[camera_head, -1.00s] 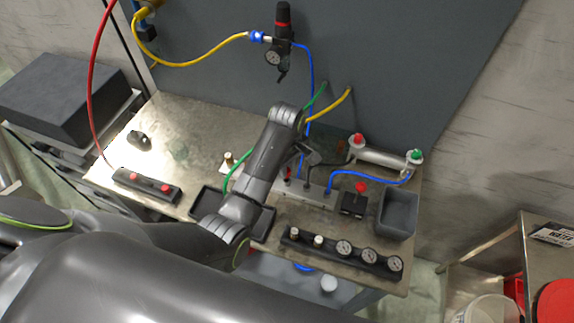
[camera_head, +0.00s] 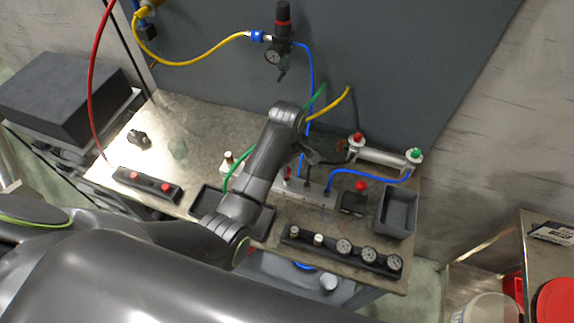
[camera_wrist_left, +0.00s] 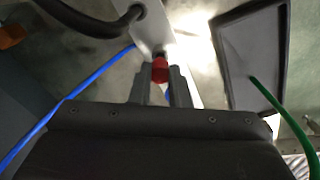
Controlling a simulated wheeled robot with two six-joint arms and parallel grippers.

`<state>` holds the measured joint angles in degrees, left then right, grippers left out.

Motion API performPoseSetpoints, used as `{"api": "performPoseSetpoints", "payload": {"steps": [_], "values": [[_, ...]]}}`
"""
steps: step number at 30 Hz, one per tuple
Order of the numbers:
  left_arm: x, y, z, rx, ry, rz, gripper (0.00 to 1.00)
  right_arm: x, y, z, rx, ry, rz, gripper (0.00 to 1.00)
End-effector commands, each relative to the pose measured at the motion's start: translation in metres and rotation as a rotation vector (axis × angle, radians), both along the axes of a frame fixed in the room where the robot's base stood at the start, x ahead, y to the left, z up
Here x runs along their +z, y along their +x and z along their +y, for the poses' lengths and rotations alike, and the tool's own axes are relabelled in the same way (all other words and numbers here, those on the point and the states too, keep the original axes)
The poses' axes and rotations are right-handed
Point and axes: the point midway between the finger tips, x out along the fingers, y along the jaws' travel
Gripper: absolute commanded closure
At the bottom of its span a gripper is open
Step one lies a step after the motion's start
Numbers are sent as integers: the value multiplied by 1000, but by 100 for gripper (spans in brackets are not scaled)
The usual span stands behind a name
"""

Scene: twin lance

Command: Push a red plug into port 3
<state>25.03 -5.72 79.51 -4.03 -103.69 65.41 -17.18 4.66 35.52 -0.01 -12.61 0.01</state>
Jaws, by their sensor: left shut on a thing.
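A red plug (camera_wrist_left: 160,70) sits between the fingertips of my left gripper (camera_wrist_left: 160,84), which is shut on it. In the wrist view the plug is at the edge of the pale port block (camera_wrist_left: 152,30), close to a small dark opening. I cannot tell whether it is seated in a port. In the head view the port block (camera_head: 316,196) stands on the bench, with a red spot at its left end. My left gripper (camera_head: 298,160) is just above that end, partly hidden by its arm. Port numbers cannot be read. My right gripper is not in view.
Black and blue hoses (camera_head: 345,172) enter the block; a green hose (camera_head: 238,176) passes by my left arm. A dark tray (camera_head: 262,226) lies left of the block. A red-knobbed box (camera_head: 353,204), a grey bin (camera_head: 399,222) and a gauge bar (camera_head: 330,250) are nearby.

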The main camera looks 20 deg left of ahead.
Motion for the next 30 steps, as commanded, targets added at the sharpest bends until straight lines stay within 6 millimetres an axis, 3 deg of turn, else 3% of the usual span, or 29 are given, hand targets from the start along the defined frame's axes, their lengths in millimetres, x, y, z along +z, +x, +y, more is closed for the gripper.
{"api": "performPoseSetpoints", "payload": {"steps": [30], "values": [[-27, 0, 0, 0, 1, 1, 100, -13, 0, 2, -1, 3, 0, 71]]}}
